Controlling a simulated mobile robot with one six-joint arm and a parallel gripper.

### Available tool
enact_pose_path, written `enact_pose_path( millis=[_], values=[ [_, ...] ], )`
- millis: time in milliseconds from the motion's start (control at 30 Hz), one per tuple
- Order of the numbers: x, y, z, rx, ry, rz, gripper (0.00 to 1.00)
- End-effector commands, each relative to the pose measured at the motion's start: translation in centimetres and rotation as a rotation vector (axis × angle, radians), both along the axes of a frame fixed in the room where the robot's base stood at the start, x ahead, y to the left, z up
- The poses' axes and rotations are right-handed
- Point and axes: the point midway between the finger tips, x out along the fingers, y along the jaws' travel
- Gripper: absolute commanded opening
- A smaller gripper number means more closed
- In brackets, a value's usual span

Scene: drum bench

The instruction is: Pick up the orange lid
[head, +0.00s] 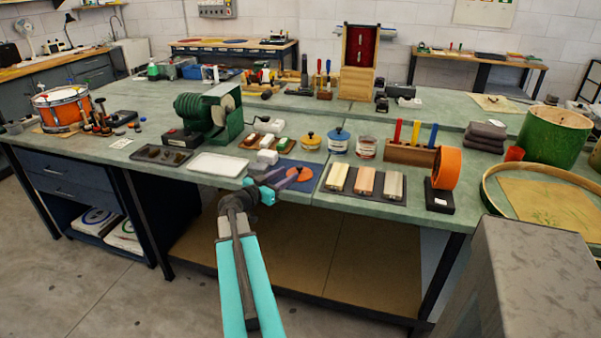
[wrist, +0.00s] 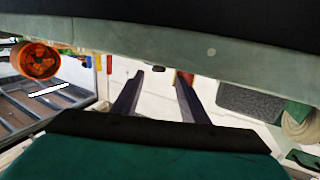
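The orange lid (head: 300,174) appears as a flat orange disc on a dark blue mat (head: 318,162) near the front edge of the green bench. My gripper (head: 284,180) is at the bench's front edge, beside the disc, its fingers pointing towards it and partly overlapping the mat in the head view. Whether it touches the disc cannot be told. In the wrist view, the two dark fingers (wrist: 160,78) stand apart with nothing between them. The disc is not recognisable in the wrist view.
A white tray (head: 217,165) lies left of the mat. Several jars, including a blue-lidded one (head: 338,140), stand behind. Sanding blocks on a dark tray (head: 366,194) and an orange roll (head: 447,169) stand to the right. A grey block (head: 530,280) fills the lower right.

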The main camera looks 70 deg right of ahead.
Motion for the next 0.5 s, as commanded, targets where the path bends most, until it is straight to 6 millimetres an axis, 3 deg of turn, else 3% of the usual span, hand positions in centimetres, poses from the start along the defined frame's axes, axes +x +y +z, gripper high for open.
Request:
enact_pose_path(
  millis=[233,500],
  values=[
    [-0.2,-0.7,0.1,0.0,0.001,-0.001,0.4],
    [-1.1,-3.5,0.2,0.001,0.002,-0.001,0.4]
  ],
)
